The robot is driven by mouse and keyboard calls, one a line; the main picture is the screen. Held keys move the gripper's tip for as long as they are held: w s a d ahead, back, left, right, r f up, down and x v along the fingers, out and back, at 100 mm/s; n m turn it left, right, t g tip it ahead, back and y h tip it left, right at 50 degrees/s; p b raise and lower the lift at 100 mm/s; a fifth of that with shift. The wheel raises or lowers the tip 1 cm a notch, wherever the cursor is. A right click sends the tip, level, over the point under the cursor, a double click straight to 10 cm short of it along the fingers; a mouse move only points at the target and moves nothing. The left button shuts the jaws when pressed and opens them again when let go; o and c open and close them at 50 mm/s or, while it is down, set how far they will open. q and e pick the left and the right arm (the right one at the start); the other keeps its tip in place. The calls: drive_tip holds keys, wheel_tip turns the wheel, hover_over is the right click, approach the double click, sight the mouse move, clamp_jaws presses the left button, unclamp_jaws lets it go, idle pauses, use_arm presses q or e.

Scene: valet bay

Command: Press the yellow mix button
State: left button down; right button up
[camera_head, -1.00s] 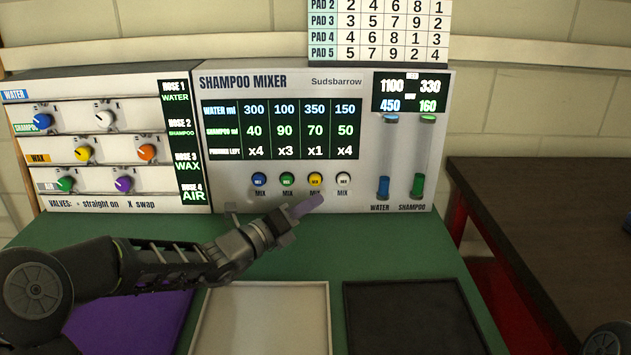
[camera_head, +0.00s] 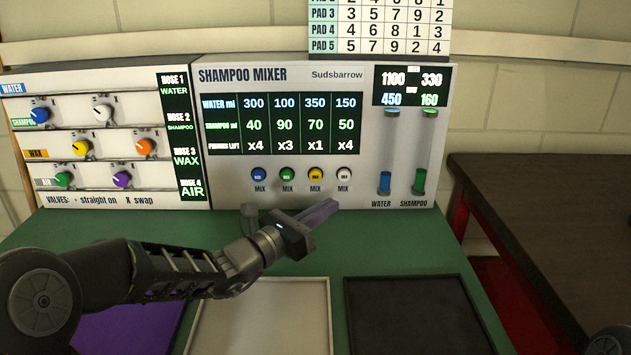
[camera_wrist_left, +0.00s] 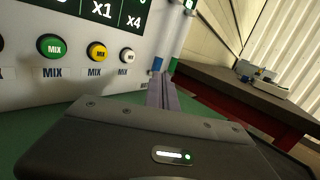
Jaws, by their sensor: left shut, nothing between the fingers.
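The yellow mix button (camera_head: 315,174) is on the lower front of the shampoo mixer (camera_head: 300,80), between a green button (camera_head: 286,174) and a white button (camera_head: 344,174). Above it the panel reads 350, 70 and x1. My left gripper (camera_head: 332,205) is shut and empty. Its tip is below the buttons, in front of the panel's bottom edge, apart from the yellow button. In the left wrist view the yellow button (camera_wrist_left: 97,52) is to the left of the shut fingers (camera_wrist_left: 162,92). My right gripper is not in view.
A blue button (camera_head: 258,174) is at the row's left end. A valve panel (camera_head: 90,140) with several knobs stands at the left. A light tray (camera_head: 265,310) and a black tray (camera_head: 410,315) lie on the green table (camera_head: 360,240). A dark table (camera_head: 550,210) is at the right.

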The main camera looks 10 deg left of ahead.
sight(315, 175)
use_arm(q)
drive_tip(key=a+m, duration=0.2)
drive_tip(key=m, duration=0.2)
drive_tip(key=shift+s+a+f+m+t+y, duration=0.25)
drive_tip(key=shift+a+m+t+y, duration=0.05)
drive_tip(key=shift+a+y, duration=0.1)
drive_tip(key=m, duration=0.3)
drive_tip(key=shift+r, duration=0.2)
drive_tip(key=shift+w+a+p, duration=0.3)
drive_tip(key=shift+w+a, duration=0.05)
drive_tip(key=shift+w, duration=1.05)
drive_tip(key=shift+w+a+p, duration=0.25)
drive_tip(key=shift+w+a, duration=0.1)
drive_tip(key=shift+w, duration=1.1)
drive_tip(key=shift+w+a+p, duration=0.3)
drive_tip(key=shift+w+a, duration=0.05)
drive_tip(key=shift+w, duration=1.05)
